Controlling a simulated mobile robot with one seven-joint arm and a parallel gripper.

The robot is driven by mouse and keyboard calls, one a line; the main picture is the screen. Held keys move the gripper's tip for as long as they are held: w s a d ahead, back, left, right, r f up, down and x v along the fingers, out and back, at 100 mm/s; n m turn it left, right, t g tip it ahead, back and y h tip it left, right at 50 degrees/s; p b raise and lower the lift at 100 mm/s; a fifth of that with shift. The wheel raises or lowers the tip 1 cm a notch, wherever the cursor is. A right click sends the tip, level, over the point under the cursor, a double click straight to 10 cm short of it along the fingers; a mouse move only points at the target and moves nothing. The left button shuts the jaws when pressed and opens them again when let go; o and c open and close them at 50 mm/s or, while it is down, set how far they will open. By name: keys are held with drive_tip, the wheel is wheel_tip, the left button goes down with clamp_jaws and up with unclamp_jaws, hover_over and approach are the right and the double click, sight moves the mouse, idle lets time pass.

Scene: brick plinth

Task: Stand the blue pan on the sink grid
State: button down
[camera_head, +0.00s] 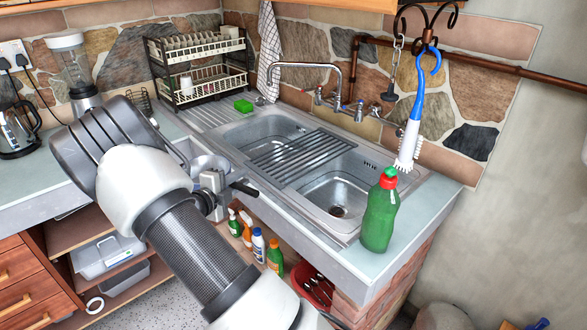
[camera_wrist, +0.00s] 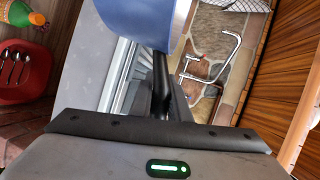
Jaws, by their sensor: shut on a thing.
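The blue pan (camera_wrist: 142,20) shows at the top of the wrist view, close to the camera and partly out of frame. Its dark handle (camera_wrist: 161,78) runs down to my gripper (camera_wrist: 166,108), which is shut on it. In the head view my gripper (camera_head: 226,188) is at the left front of the sink. I cannot make out the pan's blue outside there. The sink grid (camera_head: 302,156) is a ridged metal rack lying across the middle of the double sink, right of my gripper. Nothing stands on it.
A green bottle (camera_head: 380,212) stands at the sink's right front corner, under a hanging blue brush (camera_head: 412,130). The tap (camera_head: 340,88) rises behind the sink. A dish rack (camera_head: 200,68) and a green sponge (camera_head: 243,106) are at the back left.

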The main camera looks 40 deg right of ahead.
drive_tip(key=d+r+m+g+b, duration=0.1)
drive_tip(key=d+r+b, duration=0.25)
drive_tip(key=d, duration=1.15)
drive_tip(key=d+r+m+g+b, duration=0.15)
drive_tip(key=d+r, duration=0.25)
drive_tip(key=d, duration=1.2)
wheel_tip(320, 180, down, 10)
drive_tip(key=s+b, duration=0.1)
drive_tip(key=b, duration=0.1)
drive_tip(key=shift+n+h, duration=0.4)
drive_tip(key=shift+n, duration=0.05)
drive_tip(key=shift+d+f+t, duration=0.1)
drive_tip(key=shift+f+t, duration=0.05)
drive_tip(key=shift+t, duration=0.1)
drive_tip(key=c, duration=1.7)
unclamp_jaws()
drive_tip(key=shift+f, duration=0.1)
drive_tip(key=shift+o, duration=0.2)
